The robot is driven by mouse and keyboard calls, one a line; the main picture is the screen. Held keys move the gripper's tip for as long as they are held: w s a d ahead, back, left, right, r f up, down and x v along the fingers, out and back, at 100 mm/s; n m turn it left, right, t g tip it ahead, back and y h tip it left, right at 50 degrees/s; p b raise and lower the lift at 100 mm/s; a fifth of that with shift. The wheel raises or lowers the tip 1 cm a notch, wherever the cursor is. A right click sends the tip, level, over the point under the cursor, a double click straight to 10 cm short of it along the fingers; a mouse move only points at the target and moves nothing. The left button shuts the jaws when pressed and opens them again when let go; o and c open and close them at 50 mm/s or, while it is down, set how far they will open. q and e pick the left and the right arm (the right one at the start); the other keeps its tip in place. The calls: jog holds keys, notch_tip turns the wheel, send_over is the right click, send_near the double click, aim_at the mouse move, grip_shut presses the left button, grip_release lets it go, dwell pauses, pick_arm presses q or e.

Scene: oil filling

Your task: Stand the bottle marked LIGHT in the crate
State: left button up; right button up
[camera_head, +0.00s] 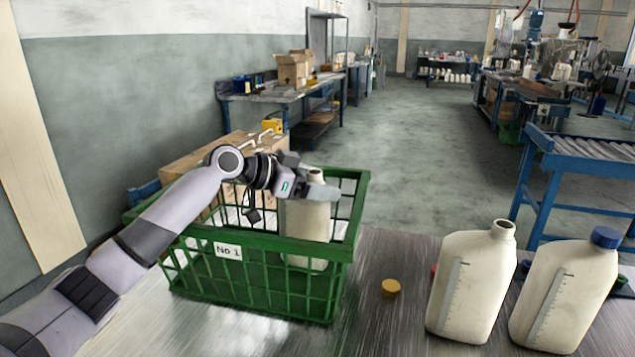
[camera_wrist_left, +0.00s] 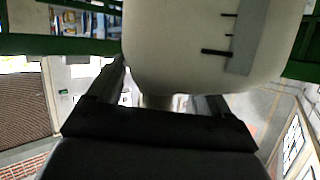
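A cream bottle (camera_head: 309,220) without a cap stands upright inside the green crate (camera_head: 252,245), in its right part. Its neck rises above the rim, and its base appears to be at the crate floor. My left gripper (camera_head: 316,184) is at its neck. In the left wrist view the fingers (camera_wrist_left: 160,95) are spread on either side of the neck, with a gap on the left. That view also shows the bottle body (camera_wrist_left: 200,55) with dark scale marks. No LIGHT marking is readable. My right gripper is out of view.
An uncapped cream bottle (camera_head: 470,285) and one with a blue cap (camera_head: 567,290) stand on the metal table at the right. A yellow cap (camera_head: 390,288) lies right of the crate. A cardboard box (camera_head: 195,160) is behind it. A roller conveyor (camera_head: 580,160) stands beyond.

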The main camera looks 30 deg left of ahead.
pick_arm(q)
jog(key=shift+r, duration=0.1)
jog(key=shift+s+a+r, duration=0.1)
jog(key=shift+a, duration=0.05)
jog(key=b+v, duration=0.2)
jog(key=v, duration=0.9)
jog(key=shift+s+a, duration=0.15)
jog(key=shift+s, duration=0.15)
jog(key=shift+r, duration=0.15)
